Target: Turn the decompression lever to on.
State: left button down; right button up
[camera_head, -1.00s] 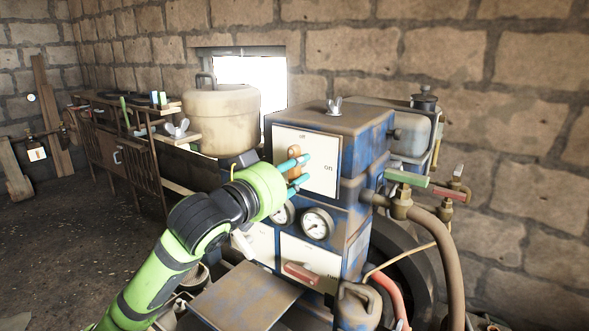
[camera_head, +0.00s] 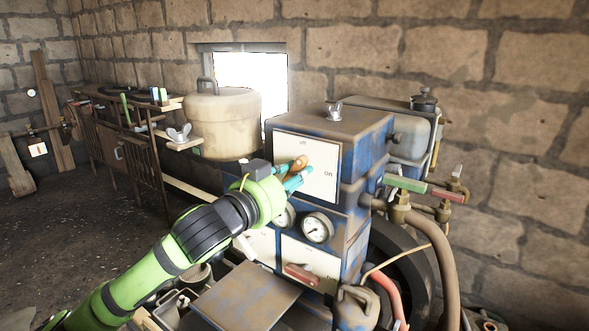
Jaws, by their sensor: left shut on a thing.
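The decompression lever (camera_head: 300,161) has a brown wooden handle. It sits on the upper white panel (camera_head: 318,188) of the blue engine block. "On" is printed at the panel's right side, and small lettering, hard to read, is at the top. The handle is tilted, with its upper end leaning right, between the top mark and the "on" mark. My left gripper (camera_head: 291,177) has teal fingers shut on the lever from the lower left, hiding its lower part. My right gripper is not in view.
Two round gauges, one at the right (camera_head: 317,227), sit just below the panel. A red handle (camera_head: 302,275) is on a lower white panel. A beige pot (camera_head: 222,122) stands at the left. Pipes with green and red valve handles (camera_head: 405,183) stick out at the right.

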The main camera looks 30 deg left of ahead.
pick_arm(q)
jog(key=m+p, duration=0.1)
jog(key=m, duration=0.2)
jog(key=m+p, duration=0.2)
jog(key=m, duration=0.1)
jog(key=shift+a+r+m, duration=0.1)
jog(key=shift+a+m, duration=0.1)
jog(key=shift+m, duration=0.1)
jog(key=m+p, duration=0.2)
jog(key=m, duration=0.3)
jog(key=shift+a, duration=0.1)
dwell(0.3)
jog(key=c, duration=0.9)
grip_release()
jog(key=shift+c, duration=0.2)
